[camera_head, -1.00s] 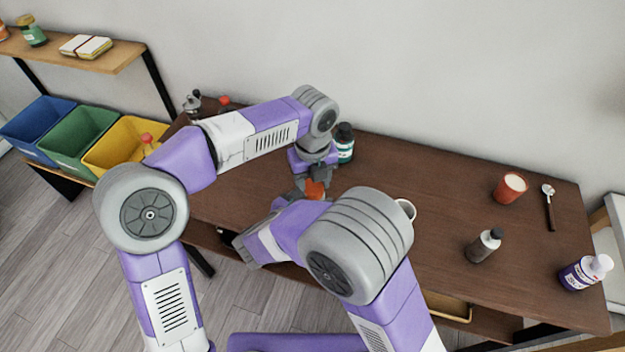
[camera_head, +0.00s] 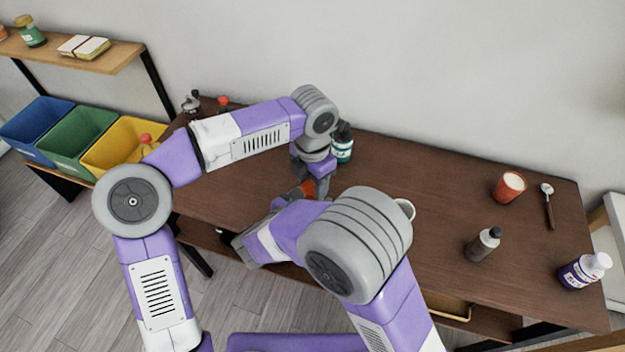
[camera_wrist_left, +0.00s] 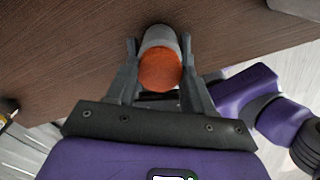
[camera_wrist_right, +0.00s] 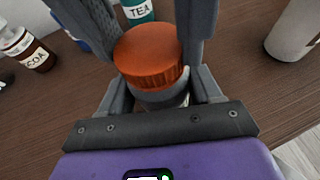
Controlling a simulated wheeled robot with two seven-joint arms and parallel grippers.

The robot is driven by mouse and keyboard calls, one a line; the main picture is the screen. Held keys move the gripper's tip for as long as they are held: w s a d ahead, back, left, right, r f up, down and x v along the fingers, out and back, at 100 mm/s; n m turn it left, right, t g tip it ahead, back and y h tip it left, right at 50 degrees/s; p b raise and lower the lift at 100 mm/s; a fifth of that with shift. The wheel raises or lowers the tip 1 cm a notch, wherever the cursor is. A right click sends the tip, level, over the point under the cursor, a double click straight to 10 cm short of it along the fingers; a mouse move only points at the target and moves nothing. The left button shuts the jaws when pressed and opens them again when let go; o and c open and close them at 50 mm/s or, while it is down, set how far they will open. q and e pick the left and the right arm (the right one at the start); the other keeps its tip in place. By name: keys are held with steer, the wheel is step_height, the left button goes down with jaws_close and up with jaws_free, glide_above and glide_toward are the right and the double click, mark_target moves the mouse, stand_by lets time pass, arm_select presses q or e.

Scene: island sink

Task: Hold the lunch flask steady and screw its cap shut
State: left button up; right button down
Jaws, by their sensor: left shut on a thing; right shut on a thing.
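The lunch flask has an orange cap (camera_head: 307,187) and a grey body, standing near the front of the brown table. My left gripper (camera_head: 318,190) reaches down from above and is shut on the cap, which shows in the left wrist view (camera_wrist_left: 160,70) with the grey flask body (camera_wrist_left: 160,38) behind it. My right gripper (camera_wrist_right: 160,95) is shut around the flask body just below the cap. In the right wrist view, the left fingers flank the cap. In the head view, my right forearm hides the right gripper and most of the flask.
A green tea jar (camera_head: 343,150) stands close behind. A white mug (camera_head: 405,208) is to the right, partly hidden. The table's middle right is mostly clear.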

arm_select(q)
steer(key=o, duration=1)
steer(key=shift+r, duration=0.1)
steer(key=shift+r, duration=2.2)
steer(key=shift+c, duration=0.4)
